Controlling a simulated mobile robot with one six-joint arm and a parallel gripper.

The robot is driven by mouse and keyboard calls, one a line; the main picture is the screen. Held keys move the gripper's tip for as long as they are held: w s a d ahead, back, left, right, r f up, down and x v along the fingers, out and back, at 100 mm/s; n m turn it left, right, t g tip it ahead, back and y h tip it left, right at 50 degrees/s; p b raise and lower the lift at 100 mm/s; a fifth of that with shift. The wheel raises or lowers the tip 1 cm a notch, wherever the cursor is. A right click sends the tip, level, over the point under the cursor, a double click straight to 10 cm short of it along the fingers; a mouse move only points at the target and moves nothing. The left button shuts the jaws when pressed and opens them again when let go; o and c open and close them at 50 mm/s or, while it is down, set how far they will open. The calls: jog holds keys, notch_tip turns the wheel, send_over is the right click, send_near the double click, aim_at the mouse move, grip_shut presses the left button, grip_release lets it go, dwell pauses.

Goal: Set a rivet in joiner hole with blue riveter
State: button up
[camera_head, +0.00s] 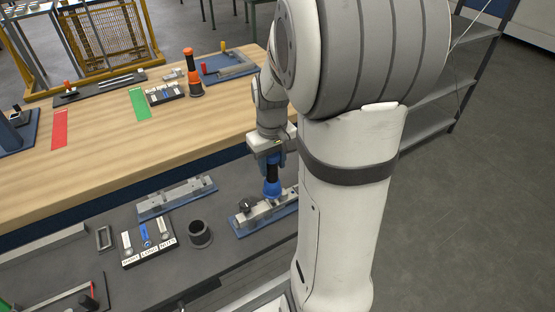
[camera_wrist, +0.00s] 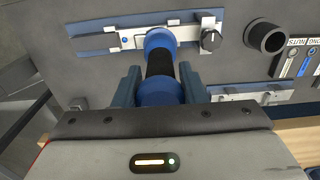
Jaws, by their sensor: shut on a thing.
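My gripper (camera_head: 268,150) is shut on the blue riveter (camera_head: 271,187), a tool with blue ends and a black middle. It points down over the metal joiner (camera_head: 262,214) on its blue base. In the wrist view the gripper (camera_wrist: 158,82) has one finger on each side of the riveter (camera_wrist: 159,62). The riveter's far blue end covers part of the joiner (camera_wrist: 118,41), so the hole beneath it is hidden. I cannot tell whether the nose touches the joiner. No rivet is visible there.
A black cup (camera_head: 200,234) and a labelled tray (camera_head: 150,253) stand left of the joiner. A second blue-based metal fixture (camera_head: 177,198) lies behind them. An orange-and-black tool (camera_head: 194,72) stands on the wooden bench (camera_head: 110,160) behind.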

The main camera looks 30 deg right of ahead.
jog(key=shift+f, duration=0.15)
jog(key=shift+r+p, duration=2.75)
jog(key=shift+r, duration=1.05)
